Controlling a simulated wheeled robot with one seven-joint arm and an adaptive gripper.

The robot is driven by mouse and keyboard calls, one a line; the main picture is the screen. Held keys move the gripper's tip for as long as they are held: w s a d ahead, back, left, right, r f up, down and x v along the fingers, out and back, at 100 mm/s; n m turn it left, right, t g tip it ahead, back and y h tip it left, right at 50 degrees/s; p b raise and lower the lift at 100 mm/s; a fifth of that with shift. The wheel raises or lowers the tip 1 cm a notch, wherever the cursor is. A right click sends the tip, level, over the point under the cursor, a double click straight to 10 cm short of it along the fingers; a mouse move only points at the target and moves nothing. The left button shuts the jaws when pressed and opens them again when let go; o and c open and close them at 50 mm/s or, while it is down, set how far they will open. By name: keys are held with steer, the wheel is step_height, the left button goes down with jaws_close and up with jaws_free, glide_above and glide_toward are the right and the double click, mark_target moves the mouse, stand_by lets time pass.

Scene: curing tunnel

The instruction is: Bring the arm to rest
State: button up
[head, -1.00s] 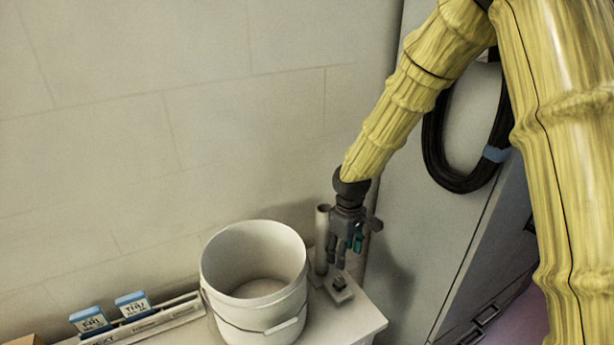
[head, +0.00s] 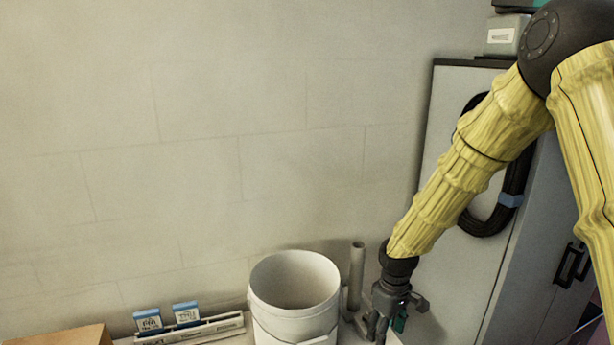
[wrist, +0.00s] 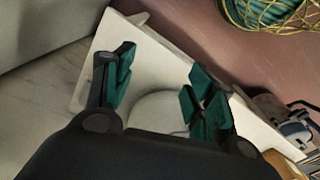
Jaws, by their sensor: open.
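My gripper (head: 388,322) hangs low over the right end of the white bench, just right of a grey upright post and a white bucket. Its lower tips run close to the bottom edge of the head view. In the wrist view the green-padded fingers of my gripper (wrist: 160,80) stand wide apart with nothing between them. Below them is a pale bench top with a rounded white shape, partly hidden by my gripper. My yellow-sleeved arm reaches down from the upper right.
The open white bucket (head: 295,285) and grey post (head: 356,275) stand close left of my gripper. A grey cabinet (head: 452,140) with a black hose loop (head: 515,180) is behind the arm. A blue-topped card holder (head: 195,332) is further left. A green-yellow coil (wrist: 265,12) lies over the pinkish floor.

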steer(key=s+a+f+m+y, duration=0.1)
steer(key=s+f+m, duration=0.1)
steer(key=s+f, duration=0.55)
steer(key=s+f+m, duration=0.1)
steer(key=s+f, duration=0.4)
steer(key=f, duration=0.6)
steer(key=s+d+f+m, duration=0.1)
steer(key=s+f, duration=0.2)
steer(key=s, duration=0.4)
steer(key=s+d+f+m+b, duration=0.1)
steer(key=s+f, duration=0.3)
steer(key=s, duration=0.4)
steer(key=s+d+f+m+h, duration=0.1)
steer(key=s+d+f+m, duration=0.1)
steer(key=s, duration=0.6)
step_height(320, 180, down, 2)
steer(key=shift+d+f+m, duration=0.15)
steer(key=shift+m, duration=0.35)
